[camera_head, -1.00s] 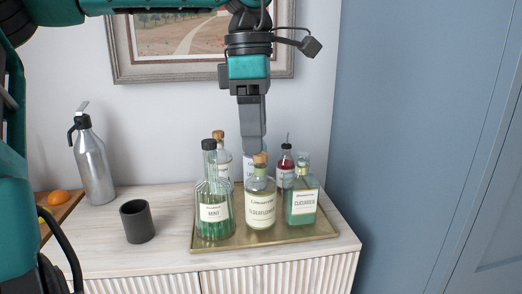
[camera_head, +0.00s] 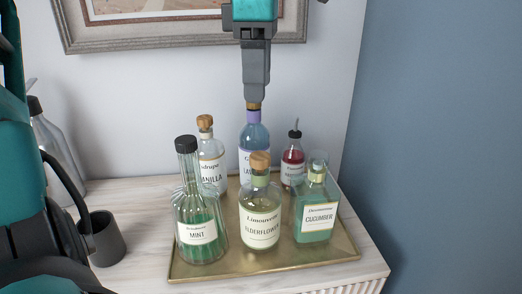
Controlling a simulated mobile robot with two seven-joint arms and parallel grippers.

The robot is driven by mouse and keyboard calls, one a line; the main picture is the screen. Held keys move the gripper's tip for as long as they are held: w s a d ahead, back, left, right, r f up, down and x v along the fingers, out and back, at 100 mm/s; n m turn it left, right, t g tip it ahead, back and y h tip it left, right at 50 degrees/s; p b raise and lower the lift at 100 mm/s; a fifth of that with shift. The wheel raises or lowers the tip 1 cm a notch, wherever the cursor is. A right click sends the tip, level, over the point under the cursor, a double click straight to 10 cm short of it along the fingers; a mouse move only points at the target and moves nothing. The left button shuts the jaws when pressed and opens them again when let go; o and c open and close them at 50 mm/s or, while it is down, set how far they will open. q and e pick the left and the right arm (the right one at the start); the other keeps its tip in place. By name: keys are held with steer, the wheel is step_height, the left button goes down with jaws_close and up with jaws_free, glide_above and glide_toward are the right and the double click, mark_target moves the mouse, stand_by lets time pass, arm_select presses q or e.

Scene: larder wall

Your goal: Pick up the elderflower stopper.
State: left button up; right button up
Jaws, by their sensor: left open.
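The elderflower stopper (camera_head: 260,160) is a wooden cork in the neck of the clear elderflower bottle (camera_head: 260,220), at the front middle of the brass tray. My left gripper (camera_head: 256,98) points straight down from the top of the view. Its fingers are seen edge-on, open and holding nothing. Their tips are above the elderflower stopper in the picture, with a clear gap, and overlap the top of the lavender bottle's stopper (camera_head: 253,106). How far apart in depth they are is hard to tell. My right gripper is out of view.
The brass tray (camera_head: 290,258) also bears the mint (camera_head: 196,234), vanilla (camera_head: 211,172), lavender (camera_head: 254,138), red (camera_head: 292,168) and cucumber (camera_head: 317,220) bottles, close around the elderflower one. A dark cup (camera_head: 104,240) stands left on the cabinet. A picture frame (camera_head: 150,36) hangs behind.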

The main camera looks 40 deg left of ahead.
arm_select(q)
glide_above(260, 155)
steer(key=f, duration=0.6)
steer(key=shift+s+f+b, duration=0.25)
steer(key=shift+f+b, duration=0.1)
steer(key=shift+b, duration=0.05)
steer(key=shift+w+f, duration=0.2)
steer(key=shift+f, duration=2.9)
steer(key=c, duration=1.1)
steer(key=shift+c, duration=0.2)
steer(key=shift+r, duration=0.15)
